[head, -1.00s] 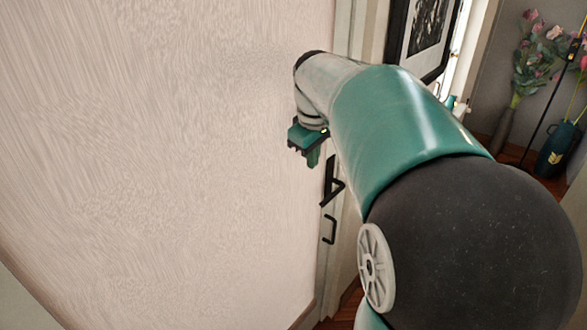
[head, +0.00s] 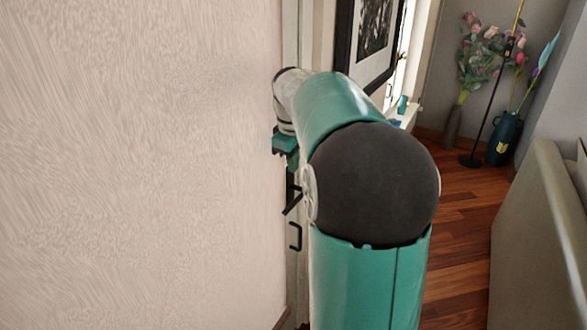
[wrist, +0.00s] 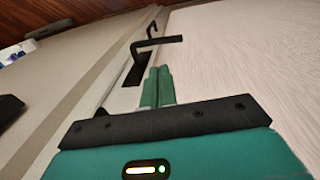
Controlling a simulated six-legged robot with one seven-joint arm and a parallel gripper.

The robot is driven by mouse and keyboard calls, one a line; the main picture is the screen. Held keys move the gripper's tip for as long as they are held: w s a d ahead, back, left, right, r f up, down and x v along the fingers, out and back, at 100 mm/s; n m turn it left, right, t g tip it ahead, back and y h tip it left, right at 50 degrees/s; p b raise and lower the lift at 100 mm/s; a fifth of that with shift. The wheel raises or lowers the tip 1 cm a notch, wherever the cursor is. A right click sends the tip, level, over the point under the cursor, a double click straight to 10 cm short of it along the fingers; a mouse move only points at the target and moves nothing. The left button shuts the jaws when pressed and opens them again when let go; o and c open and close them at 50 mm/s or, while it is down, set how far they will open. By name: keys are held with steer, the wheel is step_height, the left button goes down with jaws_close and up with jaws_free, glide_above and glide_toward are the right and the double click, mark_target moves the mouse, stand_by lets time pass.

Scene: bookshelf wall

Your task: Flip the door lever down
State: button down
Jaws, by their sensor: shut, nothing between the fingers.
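The black door lever (head: 293,202) sits on the narrow light edge beside a large pale textured panel (head: 140,170). In the wrist view the lever (wrist: 158,42) is a bent black bar standing out from a dark plate (wrist: 136,70). My gripper (head: 291,162) is just above the lever in the head view. In the wrist view its green fingers (wrist: 160,70) are together and empty, with their tips just short of the lever bar in the picture. I cannot tell whether they touch it.
A second black handle (head: 296,237) is below the lever. A framed picture (head: 372,45) hangs behind my arm. Flowers in vases (head: 503,138) and a black stand (head: 472,160) are at the back right. A pale sofa-like piece (head: 540,240) borders open wooden floor (head: 455,215).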

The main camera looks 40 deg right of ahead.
mark_target(294, 201)
steer(key=f, duration=0.4)
steer(key=w+d+f, duration=0.1)
steer(key=f, duration=0.6)
steer(key=shift+w+d+f, duration=0.15)
steer(key=shift+d+f, duration=0.05)
steer(key=shift+f, duration=0.2)
steer(key=shift+a, duration=0.1)
